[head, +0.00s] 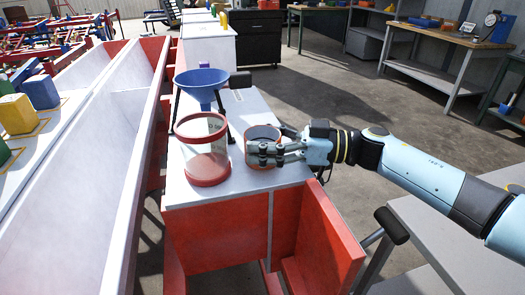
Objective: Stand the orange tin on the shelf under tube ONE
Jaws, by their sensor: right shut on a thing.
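My right gripper (268,151) is shut on a small round tin (263,133), orange-brown outside with a dark open top. The tin is upright at the right part of the white top of a red stand (256,197). I cannot tell if its base touches the top. Just left of it stands a clear cylinder with red rims (205,148). A blue funnel (201,84) on dark legs is behind and above the cylinder. No tube label or shelf marked ONE is readable. My left gripper is not in view.
A long red and white trough (118,130) runs along the left, with yellow (17,114) and blue (41,93) blocks beyond it. A grey table (440,235) is at the lower right. Open floor lies behind my right arm.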

